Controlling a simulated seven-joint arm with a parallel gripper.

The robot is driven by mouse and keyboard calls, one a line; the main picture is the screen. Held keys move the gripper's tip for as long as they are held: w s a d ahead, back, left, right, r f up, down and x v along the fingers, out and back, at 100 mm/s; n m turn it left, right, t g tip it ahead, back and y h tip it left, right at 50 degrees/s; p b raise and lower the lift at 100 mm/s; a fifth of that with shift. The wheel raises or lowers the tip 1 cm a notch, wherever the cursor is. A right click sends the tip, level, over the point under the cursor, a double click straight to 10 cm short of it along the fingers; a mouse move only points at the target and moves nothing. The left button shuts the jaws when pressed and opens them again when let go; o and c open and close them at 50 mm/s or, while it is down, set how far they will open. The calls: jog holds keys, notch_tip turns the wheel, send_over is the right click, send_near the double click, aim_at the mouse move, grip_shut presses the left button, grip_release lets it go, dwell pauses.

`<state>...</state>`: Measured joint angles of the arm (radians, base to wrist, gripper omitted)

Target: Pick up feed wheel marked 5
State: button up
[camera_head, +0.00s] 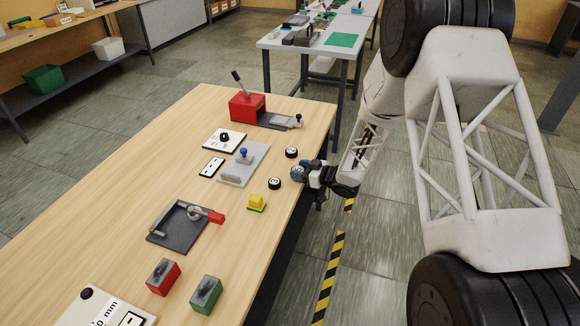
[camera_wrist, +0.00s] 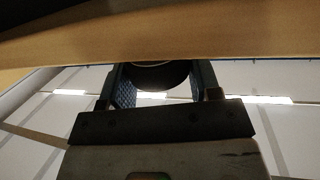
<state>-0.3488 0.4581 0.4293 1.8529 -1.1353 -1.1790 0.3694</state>
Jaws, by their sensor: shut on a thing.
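My gripper (camera_head: 298,172) is at the right edge of the wooden table, with its blue fingers reaching in over the edge. In the wrist view my gripper (camera_wrist: 160,82) has its two fingers closed on the sides of a dark round feed wheel (camera_wrist: 162,76), whose upper part is cut off by the table edge band. I cannot read the number on this wheel. Two other black feed wheels with white marked faces lie on the table: one (camera_head: 291,153) behind my gripper and one (camera_head: 274,183) to its left and nearer. Their marks are too small to read surely.
A grey plate with a blue knob (camera_head: 243,165) lies further left. A red box with a lever (camera_head: 247,107) stands at the back. The table edge (camera_head: 287,222) runs close below my gripper.

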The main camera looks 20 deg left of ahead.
jog(key=f+v, duration=0.2)
jog(key=v, duration=0.9)
jog(key=shift+d, duration=0.5)
jog(key=shift+s, duration=0.15)
